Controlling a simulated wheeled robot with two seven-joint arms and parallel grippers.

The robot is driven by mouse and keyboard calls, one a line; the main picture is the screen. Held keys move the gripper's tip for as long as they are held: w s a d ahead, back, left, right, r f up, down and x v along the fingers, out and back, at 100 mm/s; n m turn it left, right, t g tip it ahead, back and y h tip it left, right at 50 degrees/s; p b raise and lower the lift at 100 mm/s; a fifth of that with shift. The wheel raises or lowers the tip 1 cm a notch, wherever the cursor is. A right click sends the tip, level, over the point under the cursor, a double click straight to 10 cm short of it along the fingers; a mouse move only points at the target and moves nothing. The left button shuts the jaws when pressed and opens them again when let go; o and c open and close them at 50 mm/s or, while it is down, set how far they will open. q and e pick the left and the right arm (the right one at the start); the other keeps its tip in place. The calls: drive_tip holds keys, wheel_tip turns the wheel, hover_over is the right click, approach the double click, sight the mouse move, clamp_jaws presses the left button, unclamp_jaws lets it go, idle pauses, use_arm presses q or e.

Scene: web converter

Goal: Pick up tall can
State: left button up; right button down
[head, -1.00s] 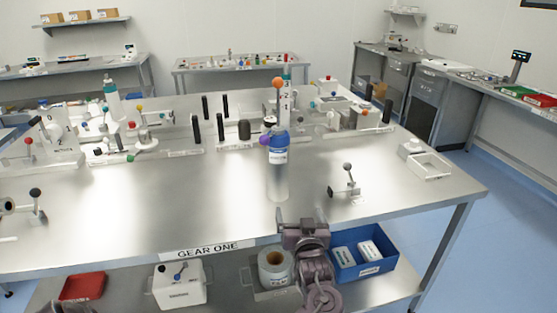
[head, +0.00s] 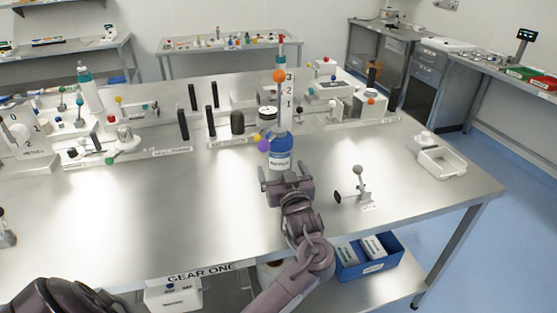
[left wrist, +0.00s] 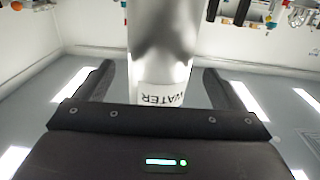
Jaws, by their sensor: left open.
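My left gripper (head: 288,176) is open and right in front of the can. In the left wrist view, the silver can (left wrist: 160,50) with a white "WATER" label appears between the two open fingers (left wrist: 158,70), with a gap on each side. I cannot tell whether it touches the palm. My right gripper is not in view.
The metal table (head: 130,220) is clear to the left of the can. A small lever fixture (head: 358,187) stands close at the right. Black posts (head: 212,122), a numbered white post (head: 289,100) and coloured knobs stand behind. A white tray (head: 440,162) sits at the right edge.

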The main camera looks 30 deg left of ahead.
sight(278, 157)
use_arm(q)
drive_tip(key=shift+w+a+r+p, duration=0.55)
drive_tip(key=shift+w+a+p, duration=0.05)
drive_tip(key=shift+w+a, duration=0.15)
drive_tip(key=x, duration=0.2)
drive_tip(key=shift+w+a+f+p, duration=0.2)
drive_tip(key=shift+a+p, duration=0.05)
drive_tip(key=shift+p, duration=0.15)
drive_tip(key=shift+w+a, duration=0.25)
drive_tip(key=shift+c, duration=1.2)
drive_tip(key=shift+f, duration=0.1)
drive_tip(key=c, duration=1.3)
drive_tip(key=shift+c, duration=0.2)
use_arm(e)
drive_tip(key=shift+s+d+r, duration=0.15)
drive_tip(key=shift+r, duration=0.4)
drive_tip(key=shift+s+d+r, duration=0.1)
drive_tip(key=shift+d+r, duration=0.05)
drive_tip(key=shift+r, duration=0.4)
